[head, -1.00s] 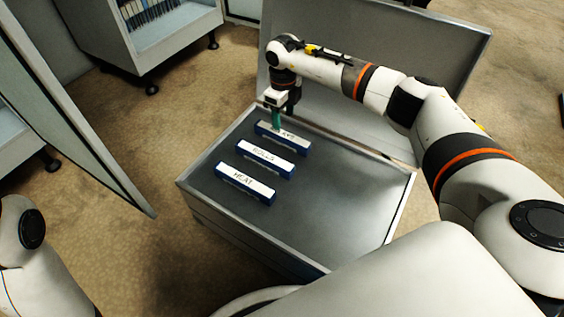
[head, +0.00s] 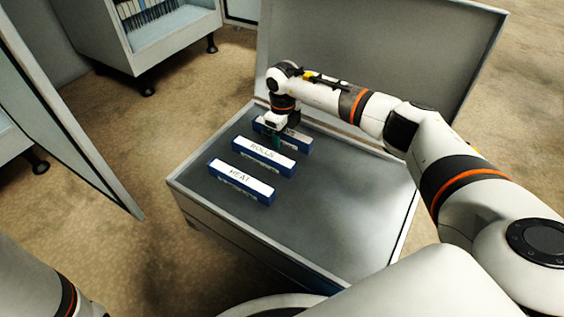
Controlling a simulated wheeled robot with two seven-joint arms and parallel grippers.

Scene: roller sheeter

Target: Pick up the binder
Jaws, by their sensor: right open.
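Three blue binders with white labelled spines lie in a row in an open grey metal case (head: 350,225). The front binder (head: 241,182) reads HEAT and the middle binder (head: 264,156) reads ROLLS. The back binder (head: 297,142) is partly hidden by my right gripper, which covers much of its label. My right gripper (head: 276,138) points down at the back binder, its green fingertips at the side facing the ROLLS binder. It is open and holds nothing; whether it touches the binder I cannot tell. My left gripper is out of view.
The case's raised lid (head: 420,60) stands behind my right arm. A grey shelf unit with blue files (head: 145,15) is at the upper left, and an open door panel (head: 60,120) at the left. The right half of the case is bare.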

